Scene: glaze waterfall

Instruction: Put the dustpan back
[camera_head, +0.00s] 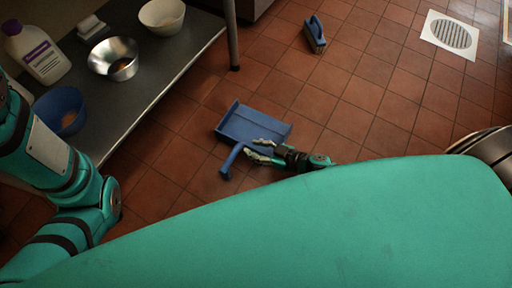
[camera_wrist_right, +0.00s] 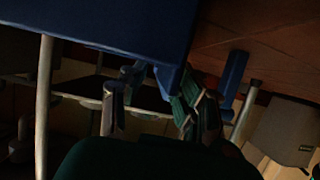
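The blue dustpan (camera_head: 250,122) is on the red tiled floor in the head view, its handle (camera_head: 230,160) pointing toward the lower left. My right gripper (camera_head: 252,149) is at the dustpan's near side, close to the handle, with its fingers apart. In the right wrist view, the dark blue pan (camera_wrist_right: 100,18) fills the top, and my right gripper's fingers (camera_wrist_right: 150,85) are spread near its edge. The blue handle (camera_wrist_right: 233,80) shows to the right of the fingers. Contact cannot be told. My left arm is at the left; its gripper is out of view.
A blue brush (camera_head: 315,34) lies on the floor farther back. A dark table (camera_head: 165,75) at the left holds a metal bowl (camera_head: 113,57), a pale bowl (camera_head: 162,16) and a white bottle (camera_head: 38,54). A floor drain (camera_head: 452,35) is at the upper right. Floor around the dustpan is clear.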

